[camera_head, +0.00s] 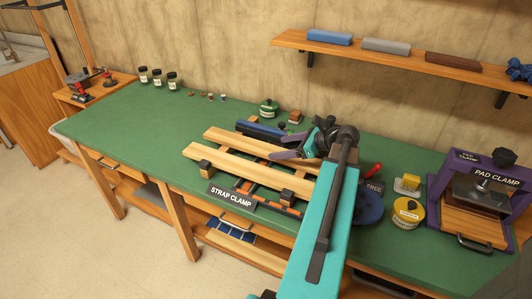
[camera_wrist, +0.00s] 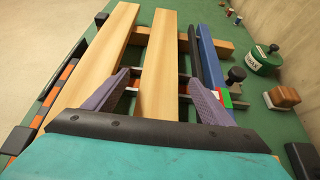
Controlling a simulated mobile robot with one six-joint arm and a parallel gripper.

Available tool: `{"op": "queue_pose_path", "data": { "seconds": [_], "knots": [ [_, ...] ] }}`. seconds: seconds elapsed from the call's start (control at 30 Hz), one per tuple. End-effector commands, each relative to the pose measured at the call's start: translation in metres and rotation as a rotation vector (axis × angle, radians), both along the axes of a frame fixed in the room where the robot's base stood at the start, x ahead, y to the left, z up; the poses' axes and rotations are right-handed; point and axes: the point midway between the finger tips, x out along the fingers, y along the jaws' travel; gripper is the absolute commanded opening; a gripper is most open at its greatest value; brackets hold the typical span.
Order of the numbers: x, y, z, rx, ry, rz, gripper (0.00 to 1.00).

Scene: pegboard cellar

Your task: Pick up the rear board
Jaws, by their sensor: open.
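The rear board (camera_head: 238,143) is a long pale wooden plank lying on the strap clamp (camera_head: 231,199), behind the parallel front board (camera_head: 236,168). In the wrist view the rear board (camera_wrist: 160,60) runs up the middle and the front board (camera_wrist: 97,62) lies to its left. My gripper (camera_head: 288,149) is over the right part of the rear board. In the wrist view my gripper (camera_wrist: 160,78) is open, with one purple finger on each side of the rear board. I cannot tell whether either finger touches it. My arm hides the boards' right ends in the head view.
A blue bar (camera_wrist: 208,68) lies close to the right finger. A green wax tin (camera_wrist: 264,60) and a small wooden block (camera_wrist: 282,97) stand beyond it. A pad clamp (camera_head: 480,190) and a yellow tin (camera_head: 408,212) are at the right.

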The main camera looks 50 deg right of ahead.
Motion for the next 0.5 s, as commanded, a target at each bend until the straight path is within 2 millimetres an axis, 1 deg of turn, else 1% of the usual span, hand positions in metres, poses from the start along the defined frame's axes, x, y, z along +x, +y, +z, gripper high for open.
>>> {"op": "queue_pose_path", "data": {
  "seconds": [0.17,0.5],
  "knots": [
    [0.004,0.001,-0.002,0.000,0.000,0.001,0.77],
    [0.036,0.010,-0.020,0.001,0.000,0.003,0.77]
  ]
}}
